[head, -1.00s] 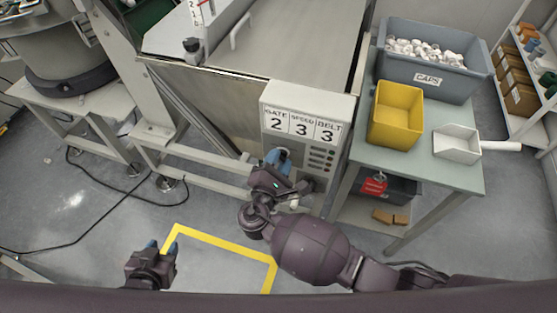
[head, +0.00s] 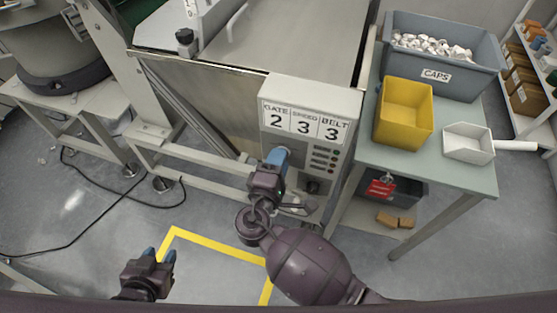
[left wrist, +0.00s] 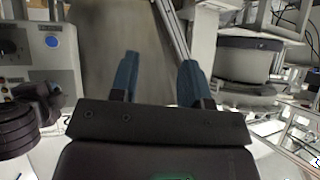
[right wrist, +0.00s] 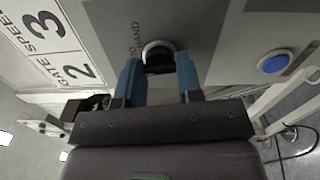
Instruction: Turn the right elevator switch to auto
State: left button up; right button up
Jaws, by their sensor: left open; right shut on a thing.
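The grey control box (head: 307,112) stands below the hopper, with a panel reading GATE 2, SPEED 3, BELT 3. In the right wrist view a black switch knob (right wrist: 158,58) with a pale ring sits on its face, beside lettering of which "TO" and "HAND" show. My right gripper (right wrist: 158,78) is shut on this knob, one blue fingertip on each side. In the head view my right gripper (head: 280,158) hides the knob. The knob's exact pointing direction is hard to tell. My left gripper (head: 161,256) is open and empty, low at the left, away from the box.
A blue button (right wrist: 275,63) is on the box near the knob. A green-grey table (head: 455,175) at right holds a grey caps bin (head: 440,80), a yellow bin (head: 404,112) and a white scoop (head: 468,143). A yellow floor line (head: 215,244) runs below; floor at left is fairly open.

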jog(key=shift+f+m, duration=0.1)
jog(key=shift+m, duration=0.5)
jog(key=shift+b, duration=0.3)
jog(key=o, duration=0.9)
jog(key=v, duration=1.1)
jog(key=shift+w, duration=0.1)
